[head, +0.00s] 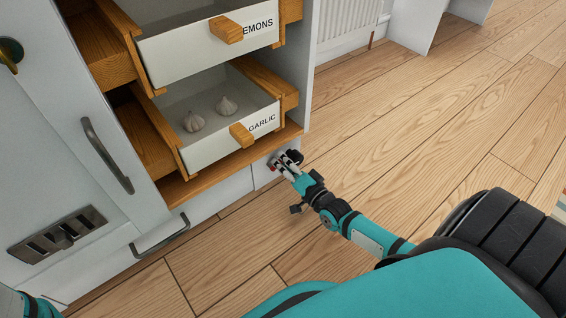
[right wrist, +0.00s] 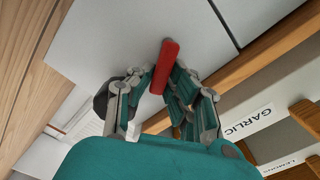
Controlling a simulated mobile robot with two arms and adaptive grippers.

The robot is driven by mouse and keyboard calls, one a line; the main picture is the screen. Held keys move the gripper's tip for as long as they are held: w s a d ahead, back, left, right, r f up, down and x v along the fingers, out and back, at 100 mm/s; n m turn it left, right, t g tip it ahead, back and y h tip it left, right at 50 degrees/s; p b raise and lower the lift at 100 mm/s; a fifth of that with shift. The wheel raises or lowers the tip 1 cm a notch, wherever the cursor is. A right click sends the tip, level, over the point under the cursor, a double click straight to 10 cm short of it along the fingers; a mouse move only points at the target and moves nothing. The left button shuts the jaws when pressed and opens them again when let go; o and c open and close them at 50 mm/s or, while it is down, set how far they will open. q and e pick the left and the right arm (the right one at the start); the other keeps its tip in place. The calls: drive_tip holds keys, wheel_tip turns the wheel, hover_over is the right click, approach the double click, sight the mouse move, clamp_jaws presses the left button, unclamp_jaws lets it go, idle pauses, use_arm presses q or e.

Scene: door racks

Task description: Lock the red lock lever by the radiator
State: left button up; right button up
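The red lock lever (right wrist: 166,62) is a straight red bar on a white cabinet front, slightly tilted in the right wrist view. In the head view only a little red shows at the cabinet's lower right corner, mostly hidden by my right gripper (head: 284,163). In the right wrist view my right gripper (right wrist: 164,70) has its fingertips close in on both sides of the lever and looks shut on it. The white radiator (head: 346,18) stands at the back, right of the cabinet. My left gripper is out of view.
Two open drawers hang above the right gripper: the lemons drawer (head: 205,52) and the garlic drawer (head: 215,150), which holds garlic bulbs (head: 194,122). Metal handles (head: 106,156) (head: 160,236) stick out from the cabinet on the left. The wooden floor (head: 430,120) to the right is clear.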

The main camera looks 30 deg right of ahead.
sight(268, 157)
clamp_jaws()
drive_tip(key=shift+a+r+n+p, duration=0.1)
drive_tip(key=shift+r+n+p, duration=0.2)
drive_tip(key=shift+n+p, duration=0.6)
drive_tip(key=n+p, duration=0.1)
drive_tip(key=p, duration=0.1)
drive_tip(key=n+p, duration=0.2)
drive_tip(key=shift+a+r, duration=0.35)
drive_tip(key=shift+r, duration=0.05)
drive_tip(key=n+p, duration=0.3)
drive_tip(key=shift+s+a+r, duration=0.1)
drive_tip(key=shift+a, duration=0.3)
drive_tip(key=shift+a+n+p, duration=0.25)
drive_tip(key=shift+n+p, duration=0.2)
drive_tip(key=shift+n, duration=0.6)
drive_tip(key=shift+a+n+p, duration=0.25)
drive_tip(key=shift+n+p, duration=0.15)
drive_tip(key=shift+n, duration=0.65)
